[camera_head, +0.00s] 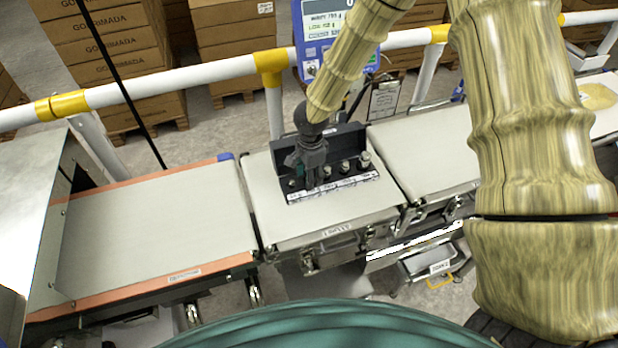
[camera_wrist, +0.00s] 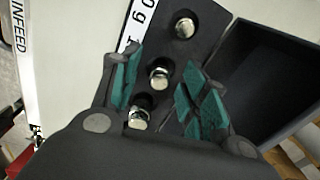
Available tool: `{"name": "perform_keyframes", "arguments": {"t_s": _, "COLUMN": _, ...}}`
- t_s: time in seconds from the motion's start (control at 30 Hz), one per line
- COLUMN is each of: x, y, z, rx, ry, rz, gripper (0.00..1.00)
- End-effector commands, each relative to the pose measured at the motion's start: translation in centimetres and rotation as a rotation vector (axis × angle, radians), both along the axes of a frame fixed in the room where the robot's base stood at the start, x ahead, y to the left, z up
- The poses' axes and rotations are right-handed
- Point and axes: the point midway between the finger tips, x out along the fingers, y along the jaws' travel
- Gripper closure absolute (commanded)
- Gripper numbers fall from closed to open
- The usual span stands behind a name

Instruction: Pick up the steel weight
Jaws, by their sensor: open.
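Several shiny steel weights stand in round sockets of a black case (camera_head: 283,155) with its lid open, on the middle belt. One weight (camera_head: 364,159) shows at the right end of the row. My gripper (camera_head: 311,186) points down over the left part of the case and hides some of the row. In the wrist view my gripper (camera_wrist: 157,68) is open, its green-padded fingers on either side of a steel weight (camera_wrist: 159,77). A second weight (camera_wrist: 138,119) is nearer the palm, and a third (camera_wrist: 184,26) is beyond the fingertips. I cannot tell whether the fingers touch any weight.
The case's raised lid (camera_wrist: 262,72) stands close beside the right finger in the wrist view. A white label strip (camera_head: 335,189) runs along the case's front. Bare belt (camera_head: 155,225) lies left. A white and yellow rail (camera_head: 190,77) and a blue display (camera_head: 330,40) stand behind.

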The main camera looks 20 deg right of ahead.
Motion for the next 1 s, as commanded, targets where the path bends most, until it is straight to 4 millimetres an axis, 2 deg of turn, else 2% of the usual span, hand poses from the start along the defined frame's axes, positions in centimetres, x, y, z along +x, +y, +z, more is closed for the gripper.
{"name": "perform_keyframes", "arguments": {"t_s": 0.17, "x": 0.0, "y": 0.0, "z": 0.0, "rx": 0.0, "ry": 0.0, "rz": 0.0, "gripper": 0.57}}
{"name": "perform_keyframes", "arguments": {"t_s": 0.4, "x": 0.0, "y": 0.0, "z": 0.0, "rx": 0.0, "ry": 0.0, "rz": 0.0, "gripper": 1.0}}
{"name": "perform_keyframes", "arguments": {"t_s": 0.77, "x": 0.0, "y": 0.0, "z": 0.1, "rx": 0.0, "ry": 0.0, "rz": 0.0, "gripper": 1.0}}
{"name": "perform_keyframes", "arguments": {"t_s": 1.0, "x": 0.1, "y": 0.0, "z": 1.3, "rx": 0.001, "ry": -0.002, "rz": -0.002, "gripper": 1.0}}
